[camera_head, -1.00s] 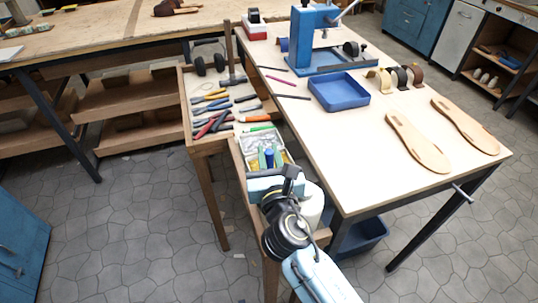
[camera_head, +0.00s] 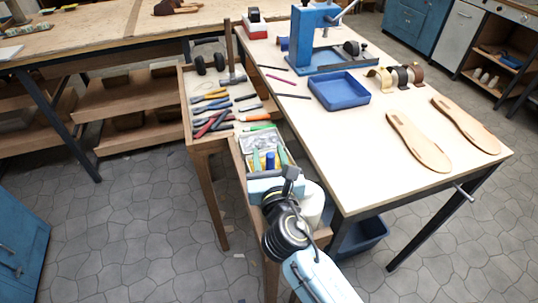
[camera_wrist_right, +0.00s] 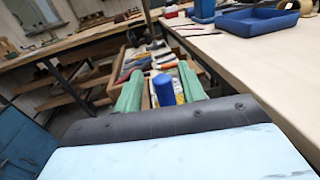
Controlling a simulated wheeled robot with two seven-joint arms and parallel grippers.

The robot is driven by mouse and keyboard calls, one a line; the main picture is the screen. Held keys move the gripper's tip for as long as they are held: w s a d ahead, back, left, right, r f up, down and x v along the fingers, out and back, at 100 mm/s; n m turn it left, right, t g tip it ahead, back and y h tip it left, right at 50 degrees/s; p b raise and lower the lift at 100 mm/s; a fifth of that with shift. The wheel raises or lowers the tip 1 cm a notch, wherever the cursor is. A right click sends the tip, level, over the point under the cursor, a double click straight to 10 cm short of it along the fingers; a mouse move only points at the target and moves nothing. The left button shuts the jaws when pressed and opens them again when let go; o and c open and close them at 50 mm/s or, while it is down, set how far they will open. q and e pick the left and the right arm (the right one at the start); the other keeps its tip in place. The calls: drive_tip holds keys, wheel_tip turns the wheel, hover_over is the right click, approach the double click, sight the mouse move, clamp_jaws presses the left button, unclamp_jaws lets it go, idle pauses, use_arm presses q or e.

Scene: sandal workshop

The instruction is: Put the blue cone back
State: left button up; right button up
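The blue cone (camera_head: 270,161) stands upright in the narrow wooden side tray (camera_head: 240,165), among small items in front of the metallic packet. It also shows in the right wrist view (camera_wrist_right: 163,91), between the green fingers. My right gripper (camera_wrist_right: 159,72) is open, with one finger on each side of the cone and a visible gap on both sides. The cone's lower part is hidden by the gripper body in the wrist view. My left gripper is not in view.
A white bottle (camera_head: 312,204) stands close beside my right gripper. Pliers and other hand tools (camera_head: 212,122) fill the tray behind. The worktable (camera_head: 350,165) holds a blue bin (camera_head: 339,91), a blue press (camera_head: 315,38) and two sole pieces (camera_head: 418,142); its near part is clear.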

drive_tip(key=s+d, duration=0.2)
drive_tip(key=s, duration=1)
drive_tip(key=shift+r, duration=0.45)
drive_tip(key=shift+a, duration=0.15)
